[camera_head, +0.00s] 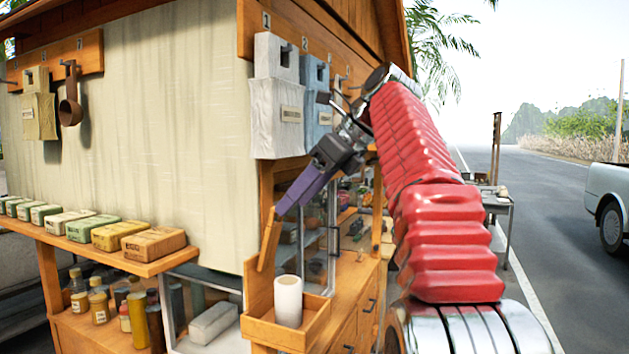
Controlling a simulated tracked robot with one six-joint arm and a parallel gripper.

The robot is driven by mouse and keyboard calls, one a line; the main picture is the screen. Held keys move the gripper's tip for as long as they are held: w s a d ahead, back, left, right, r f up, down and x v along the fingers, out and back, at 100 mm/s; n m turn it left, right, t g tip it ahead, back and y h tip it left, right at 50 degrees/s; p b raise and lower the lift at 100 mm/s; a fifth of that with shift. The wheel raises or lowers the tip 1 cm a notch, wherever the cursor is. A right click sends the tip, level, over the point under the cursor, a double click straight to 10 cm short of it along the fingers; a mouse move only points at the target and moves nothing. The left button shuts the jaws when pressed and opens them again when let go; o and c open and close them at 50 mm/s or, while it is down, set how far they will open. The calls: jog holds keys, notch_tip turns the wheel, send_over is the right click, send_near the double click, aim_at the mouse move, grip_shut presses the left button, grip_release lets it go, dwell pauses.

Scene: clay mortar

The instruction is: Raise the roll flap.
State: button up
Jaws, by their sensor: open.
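A cream canvas sheet (165,135), which looks like the roll flap, hangs down flat over the left side of the wooden stall. Its lower edge reaches just behind the shelf of small boxes. My gripper (308,187), on the end of the red-sleeved arm, is at the stall's front corner, to the right of the sheet. It points down and left, is open, and appears empty. It looks apart from the sheet. A slanted wooden strip (267,240) shows just below its purple tip; I cannot tell whether they touch.
White and blue bags (277,130) hang from numbered hooks above my gripper. A wooden tray with a white roll (288,300) stands below it. Several boxes (120,233) line the left shelf. A pouch (40,115) and a brown ladle (70,105) hang at the upper left.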

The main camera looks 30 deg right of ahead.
jog(key=shift+v, duration=2.4)
jog(key=shift+c, duration=0.4)
